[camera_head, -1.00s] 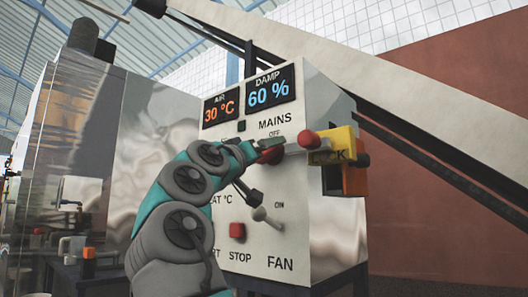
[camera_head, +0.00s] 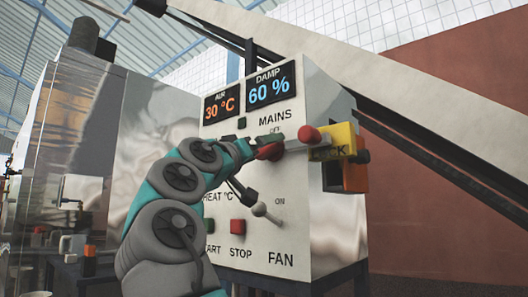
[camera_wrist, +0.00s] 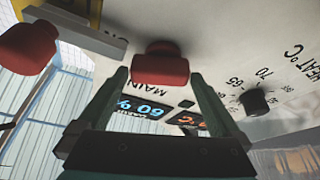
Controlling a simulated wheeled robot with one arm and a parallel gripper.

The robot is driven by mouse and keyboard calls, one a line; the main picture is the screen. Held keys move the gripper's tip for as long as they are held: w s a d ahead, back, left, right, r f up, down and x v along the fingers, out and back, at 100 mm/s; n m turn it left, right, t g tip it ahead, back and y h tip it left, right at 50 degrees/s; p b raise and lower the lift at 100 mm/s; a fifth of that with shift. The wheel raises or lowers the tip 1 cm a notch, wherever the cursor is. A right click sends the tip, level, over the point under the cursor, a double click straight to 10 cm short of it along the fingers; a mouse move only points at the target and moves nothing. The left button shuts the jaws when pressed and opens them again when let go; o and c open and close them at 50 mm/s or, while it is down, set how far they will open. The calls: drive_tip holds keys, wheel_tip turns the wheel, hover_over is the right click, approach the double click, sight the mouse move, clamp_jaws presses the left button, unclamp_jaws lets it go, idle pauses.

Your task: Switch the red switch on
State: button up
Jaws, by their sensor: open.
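The red switch (camera_head: 268,152) is under the MAINS label on the white panel (camera_head: 300,240), largely hidden by my gripper in the head view. In the wrist view the red switch (camera_wrist: 160,66) sticks out of the panel between the tips of my open fingers. My gripper (camera_wrist: 158,78) straddles it from either side; I cannot tell whether a finger touches it. In the head view my gripper (camera_head: 258,148) reaches the panel from the left.
A second red knob (camera_head: 308,135) stands close to the right, by a yellow block (camera_head: 334,143); it also shows in the wrist view (camera_wrist: 26,48). A FAN lever (camera_head: 259,209) and a red STOP button (camera_head: 237,227) are below. Displays (camera_head: 271,86) are above.

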drive_tip(key=b+v, duration=0.2)
drive_tip(key=v, duration=0.4)
drive_tip(key=shift+s+a, duration=0.1)
drive_tip(key=shift+w+d+r+n+t+y+b, duration=0.4)
drive_tip(key=shift+w+d+r+n+t+y, duration=0.15)
drive_tip(key=shift+w+t, duration=0.45)
drive_tip(key=shift+w+d+r+n+t+y+b, duration=0.5)
drive_tip(key=shift+w+d+n+t, duration=0.15)
drive_tip(key=shift+w+t, duration=0.35)
drive_tip(key=shift+w+d+r+n+t+y+b, duration=0.35)
drive_tip(key=shift+w+d+r+n+t+y, duration=0.2)
drive_tip(key=shift+w+t, duration=0.45)
drive_tip(key=shift+w+f, duration=0.1)
drive_tip(key=shift+w, duration=0.05)
drive_tip(key=shift+c, duration=0.4)
